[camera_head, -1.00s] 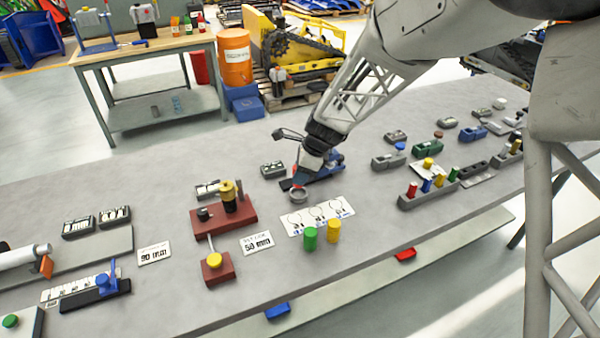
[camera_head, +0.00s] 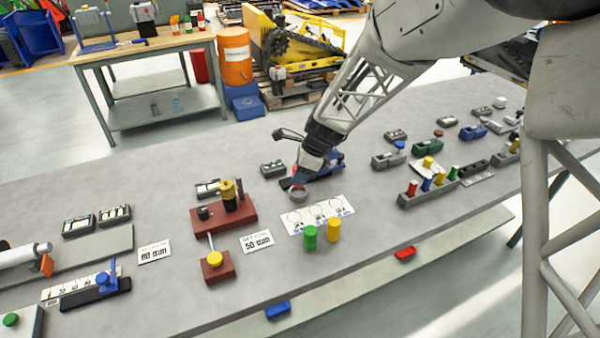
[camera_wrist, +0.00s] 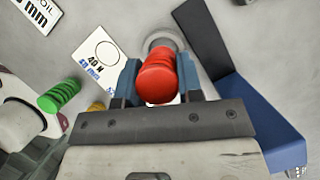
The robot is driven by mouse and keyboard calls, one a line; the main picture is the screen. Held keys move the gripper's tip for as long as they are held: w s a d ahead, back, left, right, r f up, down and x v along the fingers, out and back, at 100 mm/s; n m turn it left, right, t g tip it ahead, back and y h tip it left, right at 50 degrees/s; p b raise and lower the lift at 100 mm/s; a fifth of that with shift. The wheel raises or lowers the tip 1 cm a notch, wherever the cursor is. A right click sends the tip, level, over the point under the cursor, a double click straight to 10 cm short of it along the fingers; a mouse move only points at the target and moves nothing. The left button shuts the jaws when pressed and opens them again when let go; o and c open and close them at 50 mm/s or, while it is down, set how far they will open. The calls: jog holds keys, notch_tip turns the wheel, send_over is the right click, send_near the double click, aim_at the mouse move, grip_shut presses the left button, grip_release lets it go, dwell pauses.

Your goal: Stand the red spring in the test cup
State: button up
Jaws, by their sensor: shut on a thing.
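The red spring (camera_wrist: 156,80) is between the two blue fingers of my gripper (camera_wrist: 158,84) in the wrist view, and the gripper is shut on it. The test cup, a round grey ring (camera_wrist: 163,36), shows just beyond the spring's far end. In the head view the cup (camera_head: 298,196) stands on the bench in front of my gripper (camera_head: 299,182). A little red shows at the fingers there. The spring hides part of the cup in the wrist view, so I cannot tell whether they touch.
A white card with printed circles (camera_head: 318,213) lies in front of the cup. A green spring (camera_head: 310,238) and a yellow spring (camera_head: 333,230) stand by its near edge. A blue angled piece (camera_wrist: 255,105) is close to the gripper's right. A dark red stand (camera_head: 222,221) is to the left.

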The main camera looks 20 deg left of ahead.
jog(key=shift+f, duration=1.8)
dwell(1.9)
jog(key=o, duration=1.5)
jog(key=shift+r, duration=3.5)
jog(key=shift+d+r, duration=0.1)
